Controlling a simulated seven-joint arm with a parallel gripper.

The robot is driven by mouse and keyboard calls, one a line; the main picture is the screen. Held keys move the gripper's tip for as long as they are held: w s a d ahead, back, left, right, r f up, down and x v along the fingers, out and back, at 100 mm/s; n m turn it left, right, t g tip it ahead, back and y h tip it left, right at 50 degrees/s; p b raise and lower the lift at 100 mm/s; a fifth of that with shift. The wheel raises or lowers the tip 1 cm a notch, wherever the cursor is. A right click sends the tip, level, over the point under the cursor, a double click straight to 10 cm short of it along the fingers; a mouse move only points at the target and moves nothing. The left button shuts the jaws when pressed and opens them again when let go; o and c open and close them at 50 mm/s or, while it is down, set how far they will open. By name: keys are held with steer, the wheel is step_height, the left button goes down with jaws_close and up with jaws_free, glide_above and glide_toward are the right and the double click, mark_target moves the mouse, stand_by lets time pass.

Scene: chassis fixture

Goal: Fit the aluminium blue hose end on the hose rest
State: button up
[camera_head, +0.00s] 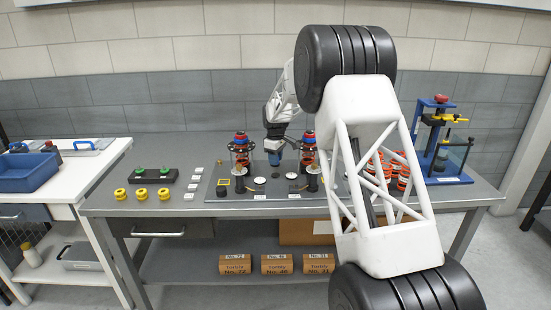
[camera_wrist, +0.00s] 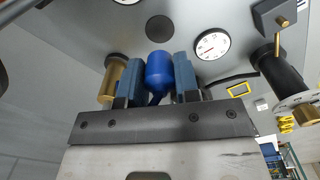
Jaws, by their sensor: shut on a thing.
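My gripper (camera_head: 274,157) is over the back middle of the grey fixture plate (camera_head: 275,199) in the head view. In the wrist view its grey-blue fingers (camera_wrist: 159,84) are shut on a rounded blue piece (camera_wrist: 158,66), which I take for the blue hose end. Its lower part is hidden between the fingers. A brass-coloured cylinder (camera_wrist: 114,80) with a dark flange shows just left of the left finger; I cannot tell whether they touch. A black post (camera_wrist: 282,72) with a brass pin stands at the right. I cannot tell which part is the hose rest.
A white dial gauge (camera_wrist: 212,44) lies close to the right finger. Yellow knobs (camera_head: 141,194) and a blue press stand (camera_head: 437,150) are farther out.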

mark_target(276, 175)
steer(key=shift+f, duration=1.75)
steer(key=shift+f, duration=0.15)
steer(key=shift+f, duration=0.7)
steer(key=shift+f, duration=0.2)
stand_by(2.0)
steer(key=o, duration=1.1)
steer(key=shift+r, duration=3.5)
